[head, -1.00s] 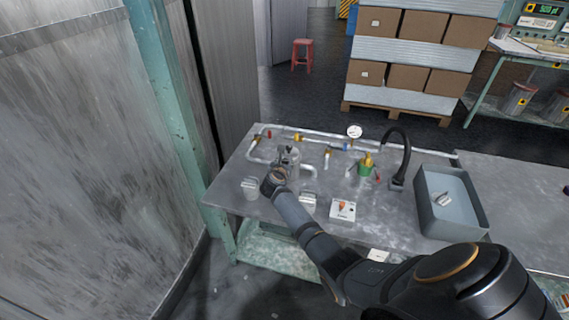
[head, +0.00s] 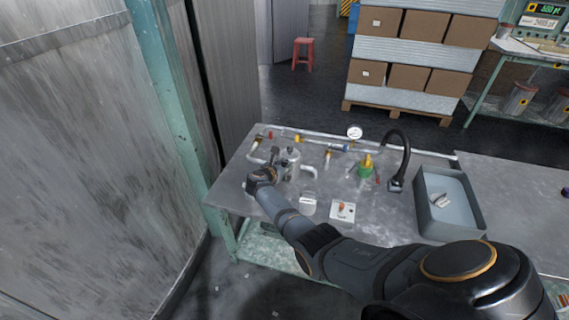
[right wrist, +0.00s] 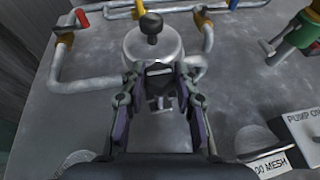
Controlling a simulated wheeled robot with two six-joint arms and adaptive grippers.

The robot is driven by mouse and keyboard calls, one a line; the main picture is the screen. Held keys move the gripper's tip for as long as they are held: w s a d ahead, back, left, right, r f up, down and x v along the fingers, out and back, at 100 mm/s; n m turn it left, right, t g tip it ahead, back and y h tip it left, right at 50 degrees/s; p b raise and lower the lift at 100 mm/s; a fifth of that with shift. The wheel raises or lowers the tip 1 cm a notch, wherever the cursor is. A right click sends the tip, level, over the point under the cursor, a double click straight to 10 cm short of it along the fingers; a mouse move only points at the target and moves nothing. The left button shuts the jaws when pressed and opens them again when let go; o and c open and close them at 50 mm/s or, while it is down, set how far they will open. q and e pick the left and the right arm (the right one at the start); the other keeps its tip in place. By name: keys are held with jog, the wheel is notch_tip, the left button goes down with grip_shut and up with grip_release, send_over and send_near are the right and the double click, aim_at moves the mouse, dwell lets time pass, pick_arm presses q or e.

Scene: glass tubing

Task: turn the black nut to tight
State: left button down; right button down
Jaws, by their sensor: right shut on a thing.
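A grey metal vessel (head: 289,158) with a dark knob on top stands on the table at the left, joined to the pipework. The vessel (right wrist: 155,45) fills the upper middle of the right wrist view, its black knob (right wrist: 151,25) above my fingertips. My right gripper (right wrist: 160,82) is at the vessel's near side, its fingers closed in on a small dark piece (right wrist: 160,69), which looks like the black nut. The fingers hide most of it, and its tightness cannot be told. In the head view the right gripper (head: 273,162) is left of the vessel. My left gripper is out of view.
Pipes with a red valve handle (right wrist: 82,18) and a yellow one (right wrist: 139,8) run behind the vessel. A black hose (head: 403,152) and a grey tray (head: 478,222) are to the right.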

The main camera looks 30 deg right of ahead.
jog(key=c, duration=1)
grip_release()
